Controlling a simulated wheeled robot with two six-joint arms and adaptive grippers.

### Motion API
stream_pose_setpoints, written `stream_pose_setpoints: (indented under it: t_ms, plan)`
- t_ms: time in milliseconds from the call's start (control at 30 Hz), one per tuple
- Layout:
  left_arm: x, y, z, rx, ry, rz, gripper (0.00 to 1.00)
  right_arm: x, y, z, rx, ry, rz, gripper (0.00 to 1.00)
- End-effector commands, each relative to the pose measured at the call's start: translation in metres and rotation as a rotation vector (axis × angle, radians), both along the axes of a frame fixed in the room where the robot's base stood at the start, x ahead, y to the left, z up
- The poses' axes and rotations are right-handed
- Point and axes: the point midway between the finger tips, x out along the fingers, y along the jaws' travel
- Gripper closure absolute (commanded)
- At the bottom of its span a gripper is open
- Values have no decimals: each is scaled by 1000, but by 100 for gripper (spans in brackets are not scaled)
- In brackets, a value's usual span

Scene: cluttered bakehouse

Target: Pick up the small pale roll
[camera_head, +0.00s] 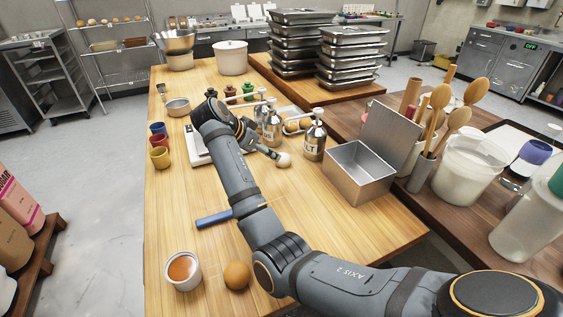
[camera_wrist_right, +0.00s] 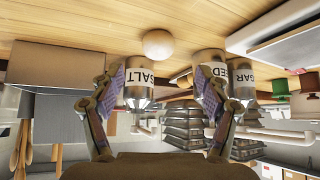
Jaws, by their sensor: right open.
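The small pale roll (camera_head: 284,160) sits on the wooden table in the head view, just left of the salt bottle (camera_head: 314,140). It also shows in the right wrist view as a round pale roll (camera_wrist_right: 158,44) at the top middle. My right gripper (camera_wrist_right: 158,72) has its fingers spread, with the roll beyond the tips and between their lines. In the head view my right arm reaches in from the lower right and its gripper (camera_head: 270,153) is close beside the roll on its left. The roll looks free. My left gripper is not in view.
Metal-topped bottles (camera_head: 272,127) stand just behind the roll. An open metal tin (camera_head: 346,185) is to its right. A white scale (camera_head: 199,152) lies left of my arm. A blue-handled tool (camera_head: 213,219), a brown roll (camera_head: 237,275) and a cup (camera_head: 183,277) are nearer.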

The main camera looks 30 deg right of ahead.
Motion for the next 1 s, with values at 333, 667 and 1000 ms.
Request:
stream_pose_setpoints:
  t_ms: [333, 667, 1000]
  plan:
    - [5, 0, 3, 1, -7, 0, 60, 8, -24, -28, 1, 2, 2, 24]
    - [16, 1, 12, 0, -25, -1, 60, 14, -60, -56, 0, 4, 2, 24]
    - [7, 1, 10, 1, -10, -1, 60, 16, -63, -62, 1, 2, 3, 30]
